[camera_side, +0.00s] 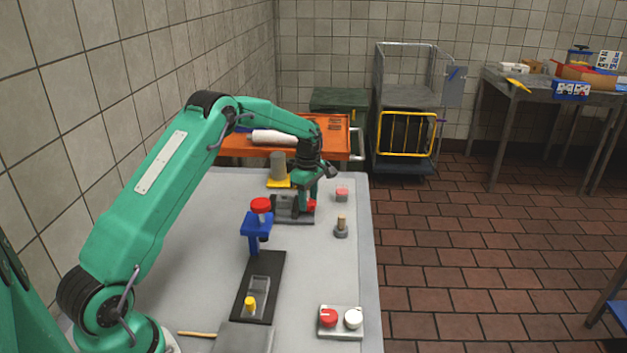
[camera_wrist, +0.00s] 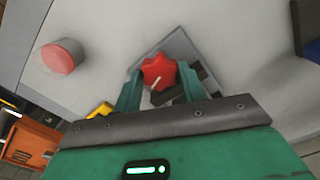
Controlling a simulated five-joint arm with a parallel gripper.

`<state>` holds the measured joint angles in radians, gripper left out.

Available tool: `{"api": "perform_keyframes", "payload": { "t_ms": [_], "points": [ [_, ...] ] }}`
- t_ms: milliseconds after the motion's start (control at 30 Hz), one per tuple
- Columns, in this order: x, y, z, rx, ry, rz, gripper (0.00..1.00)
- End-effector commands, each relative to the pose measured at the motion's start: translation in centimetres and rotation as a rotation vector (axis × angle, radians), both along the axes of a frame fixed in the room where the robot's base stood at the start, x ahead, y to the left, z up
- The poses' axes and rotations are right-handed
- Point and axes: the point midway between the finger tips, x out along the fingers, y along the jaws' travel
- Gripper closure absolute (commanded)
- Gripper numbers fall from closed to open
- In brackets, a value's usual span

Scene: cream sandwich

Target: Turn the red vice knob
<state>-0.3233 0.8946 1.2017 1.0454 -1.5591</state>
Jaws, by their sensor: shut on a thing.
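The red vice knob (camera_wrist: 158,72) is star-shaped with a white mark and sits at the end of the grey vice (camera_side: 289,211). My gripper (camera_wrist: 158,90) has one green finger on each side of the knob and is shut on it. In the side view my gripper (camera_side: 308,200) reaches down at the vice, and only part of the red knob (camera_side: 312,206) shows beside the fingers. The vice base (camera_wrist: 180,45) shows as a grey plate behind the knob in the wrist view.
A red-topped cylinder (camera_side: 342,194) and a grey post (camera_side: 341,228) stand right of the vice. A blue stand with a red top (camera_side: 257,222) stands in front. A plate with red and white knobs (camera_side: 341,322) lies at the front right. The right table strip is mostly clear.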

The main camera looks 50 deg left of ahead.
Motion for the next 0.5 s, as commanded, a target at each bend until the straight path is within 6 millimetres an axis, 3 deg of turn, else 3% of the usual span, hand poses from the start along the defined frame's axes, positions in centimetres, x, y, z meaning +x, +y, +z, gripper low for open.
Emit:
{"api": "perform_keyframes", "payload": {
  "t_ms": [100,133,200,500],
  "points": [
    [0.01,-0.02,0.09,0.000,0.000,0.001,0.82],
    [0.01,-0.02,0.09,0.000,0.000,0.001,0.53],
    [0.01,-0.02,0.08,0.000,0.000,0.001,0.40],
    [-0.01,0.00,0.02,0.000,0.000,0.004,0.37]
  ]
}}
